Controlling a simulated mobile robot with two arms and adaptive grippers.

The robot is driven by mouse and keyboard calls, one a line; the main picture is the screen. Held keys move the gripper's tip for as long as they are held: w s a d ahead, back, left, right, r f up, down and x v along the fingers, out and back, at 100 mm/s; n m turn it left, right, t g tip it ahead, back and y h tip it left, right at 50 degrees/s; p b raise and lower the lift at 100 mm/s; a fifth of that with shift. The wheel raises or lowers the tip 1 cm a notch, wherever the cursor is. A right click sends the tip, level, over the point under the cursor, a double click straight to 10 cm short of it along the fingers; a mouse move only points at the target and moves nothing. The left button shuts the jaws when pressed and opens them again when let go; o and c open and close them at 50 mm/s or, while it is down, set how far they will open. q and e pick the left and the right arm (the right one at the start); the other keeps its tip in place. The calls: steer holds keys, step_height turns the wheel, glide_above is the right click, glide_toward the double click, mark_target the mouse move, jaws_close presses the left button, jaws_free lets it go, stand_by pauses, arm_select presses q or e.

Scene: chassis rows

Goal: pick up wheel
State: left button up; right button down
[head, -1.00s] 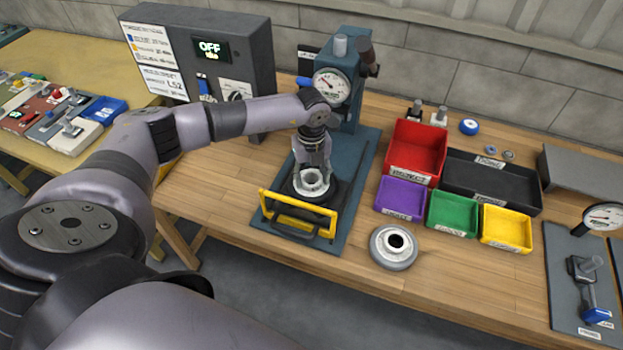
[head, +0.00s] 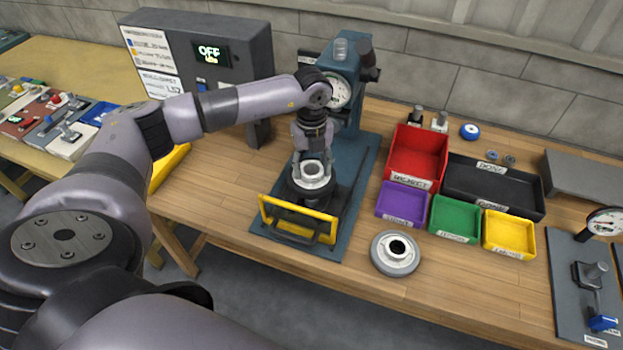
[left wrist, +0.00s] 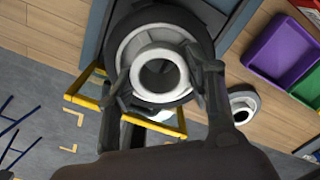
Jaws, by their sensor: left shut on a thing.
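A wheel with a white ring-shaped hub and a dark outer rim (head: 313,184) is at the press on the bench. My left gripper (head: 312,168) is over it from above, shut on the wheel by its hub. In the left wrist view, the two fingers (left wrist: 166,84) stand on opposite sides of the white hub (left wrist: 160,50). The wheel is above the press base; how wide the gap below it is, I cannot tell. My right gripper is not in view.
The blue press (head: 350,108) stands behind the wheel, and a yellow guard frame (head: 297,220) is in front. A second grey wheel (head: 394,266) lies on the bench to the right. Red (head: 418,150), purple (head: 402,204), green (head: 455,220) and yellow (head: 509,235) bins stand beyond. Bench front is mostly clear.

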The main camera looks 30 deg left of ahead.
arm_select(q)
step_height(320, 180, up, 15)
steer(key=b, duration=0.3)
steer(key=shift+f, duration=0.15)
step_height(320, 180, up, 3)
steer(key=shift+p, duration=1.25)
steer(key=shift+f, duration=0.1)
